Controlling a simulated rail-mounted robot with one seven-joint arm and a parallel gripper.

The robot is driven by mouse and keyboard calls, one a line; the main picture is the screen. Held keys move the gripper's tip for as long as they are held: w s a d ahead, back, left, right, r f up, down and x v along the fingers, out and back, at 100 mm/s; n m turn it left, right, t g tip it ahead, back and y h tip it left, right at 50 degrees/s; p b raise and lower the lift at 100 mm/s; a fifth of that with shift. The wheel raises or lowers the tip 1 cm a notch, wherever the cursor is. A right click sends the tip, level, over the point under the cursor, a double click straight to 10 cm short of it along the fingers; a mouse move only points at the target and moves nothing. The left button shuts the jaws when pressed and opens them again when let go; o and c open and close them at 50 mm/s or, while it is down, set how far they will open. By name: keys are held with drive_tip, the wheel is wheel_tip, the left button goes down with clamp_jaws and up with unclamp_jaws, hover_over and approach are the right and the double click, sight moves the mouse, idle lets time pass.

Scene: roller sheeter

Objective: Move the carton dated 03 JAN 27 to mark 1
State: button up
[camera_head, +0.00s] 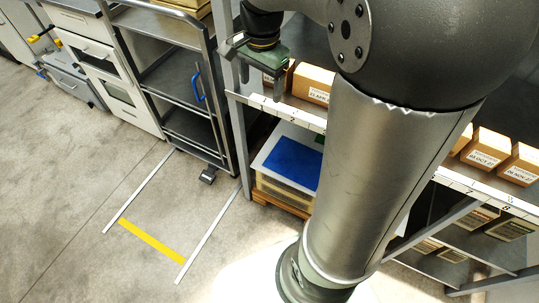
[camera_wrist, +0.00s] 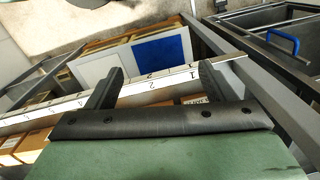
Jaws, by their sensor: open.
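My gripper (camera_head: 259,78) is open and hangs over the front edge of the shelf near its left end. In the wrist view its two fingers (camera_wrist: 161,76) stand apart with nothing gripped, and the strip marks 1 and 2 show between them. Mark 1 is on the white number strip (camera_head: 262,105). One carton (camera_head: 274,80) is partly hidden behind the gripper, and another carton (camera_head: 313,84) stands to its right. Further right are cartons (camera_head: 485,148) and (camera_head: 520,164). I cannot read 03 JAN 27 on any label; my arm hides the middle of the shelf.
A grey trolley (camera_head: 180,75) with a blue handle stands left of the shelf. Below the strip lies a blue panel (camera_head: 292,163) over a stack. More boxes (camera_head: 511,228) sit on the lower shelf at right. The marked floor area (camera_head: 165,205) is clear.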

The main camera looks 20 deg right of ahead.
drive_tip(key=s+a+f+n, duration=0.2)
drive_tip(key=s+f+n, duration=0.1)
drive_tip(key=s+n, duration=0.3)
drive_tip(key=s+a+f+n, duration=0.2)
drive_tip(key=s+n, duration=0.4)
drive_tip(key=s, duration=0.4)
drive_tip(key=shift+s+a+f+n, duration=0.35)
drive_tip(key=shift+a+f+n, duration=0.05)
drive_tip(key=shift+a, duration=0.15)
